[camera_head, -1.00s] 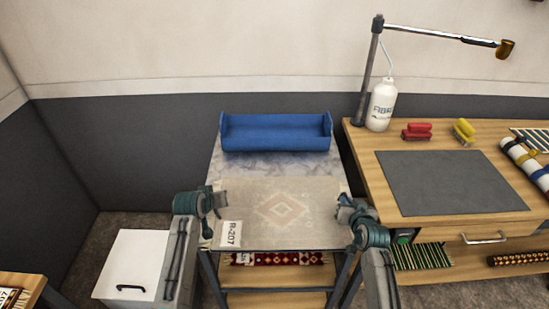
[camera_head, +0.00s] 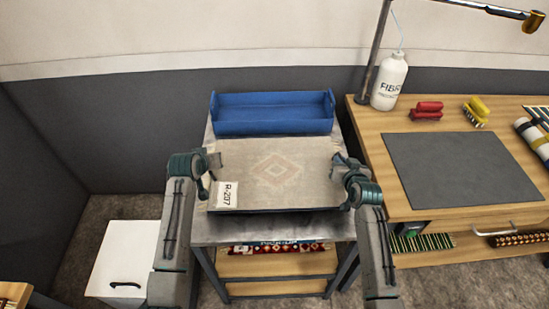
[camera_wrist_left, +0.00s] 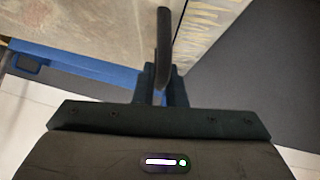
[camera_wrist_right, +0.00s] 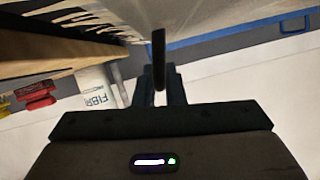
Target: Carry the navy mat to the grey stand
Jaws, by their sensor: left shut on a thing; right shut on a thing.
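No plainly navy mat shows. A beige rug with a faded diamond (camera_head: 275,170) and a white R-207 tag (camera_head: 228,195) spans between my grippers, a thin dark edge along its front. My left gripper (camera_head: 212,163) is shut on its left edge; my right gripper (camera_head: 343,165) is shut on its right edge. The rug is roughly level over the stand's grey, stone-like top (camera_head: 225,232). The front strip of that top shows bare. I cannot tell whether the rug touches it. The rug's edge shows in the left wrist view (camera_wrist_left: 85,35).
A blue open trough (camera_head: 272,127) stands at the back of the top. A wooden bench (camera_head: 375,150) at right carries a dark grey pad (camera_head: 465,170), a white bottle (camera_head: 389,82) and red (camera_head: 426,110) and yellow brushes (camera_head: 477,110). A white lidded box (camera_head: 125,262) is at lower left.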

